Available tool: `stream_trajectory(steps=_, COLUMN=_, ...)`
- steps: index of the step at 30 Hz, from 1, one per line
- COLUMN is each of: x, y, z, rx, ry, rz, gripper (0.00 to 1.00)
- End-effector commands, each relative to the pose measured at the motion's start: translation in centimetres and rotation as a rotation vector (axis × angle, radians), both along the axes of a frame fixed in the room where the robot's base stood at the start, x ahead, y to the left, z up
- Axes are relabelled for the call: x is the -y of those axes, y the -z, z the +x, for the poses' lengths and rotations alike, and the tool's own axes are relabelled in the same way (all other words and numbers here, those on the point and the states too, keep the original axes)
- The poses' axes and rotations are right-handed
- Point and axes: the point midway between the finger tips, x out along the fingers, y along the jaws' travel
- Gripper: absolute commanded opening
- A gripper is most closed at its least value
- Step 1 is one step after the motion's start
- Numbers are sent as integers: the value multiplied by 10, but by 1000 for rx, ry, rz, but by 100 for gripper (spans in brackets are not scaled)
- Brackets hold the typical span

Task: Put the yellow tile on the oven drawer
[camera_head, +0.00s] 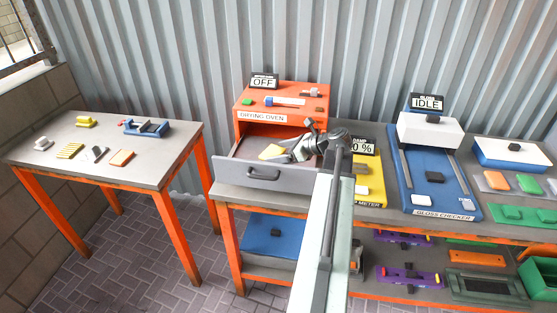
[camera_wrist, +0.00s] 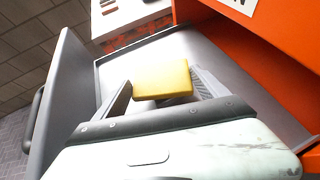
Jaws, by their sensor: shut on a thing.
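The yellow tile (camera_wrist: 162,79) is between the fingers of my gripper (camera_wrist: 163,92) in the wrist view. In the head view the tile (camera_head: 272,152) shows at the tip of my gripper (camera_head: 281,155), over the open oven drawer (camera_head: 233,169). The grey drawer also fills the middle of the wrist view (camera_wrist: 160,50), with its front panel and handle on the left. My gripper is shut on the tile. I cannot tell whether the tile touches the drawer floor. The orange drying oven (camera_head: 243,128) stands behind the drawer, its sign reading OFF.
A yellow meter (camera_head: 372,190) and a blue gloss checker (camera_head: 440,200) stand right of the drawer on the bench. A side table (camera_head: 120,172) at left holds several small tiles and a blue clamp (camera_head: 147,128). The drawer floor around the tile looks clear.

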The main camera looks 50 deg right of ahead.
Motion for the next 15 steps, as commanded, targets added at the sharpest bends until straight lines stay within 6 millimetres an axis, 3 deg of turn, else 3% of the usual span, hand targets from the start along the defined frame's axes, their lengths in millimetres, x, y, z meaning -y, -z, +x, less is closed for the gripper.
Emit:
stream_trajectory(steps=11, x=-1, y=7, z=0, rx=0, ry=-1, rz=0, gripper=42)
stream_trajectory(steps=12, x=-1, y=5, z=0, rx=0, ry=-1, rz=0, gripper=94)
stream_trajectory(steps=13, x=-1, y=5, z=1, rx=0, ry=-1, rz=0, gripper=100)
stream_trajectory(steps=15, x=-1, y=5, z=1, rx=0, ry=-1, rz=0, gripper=100)
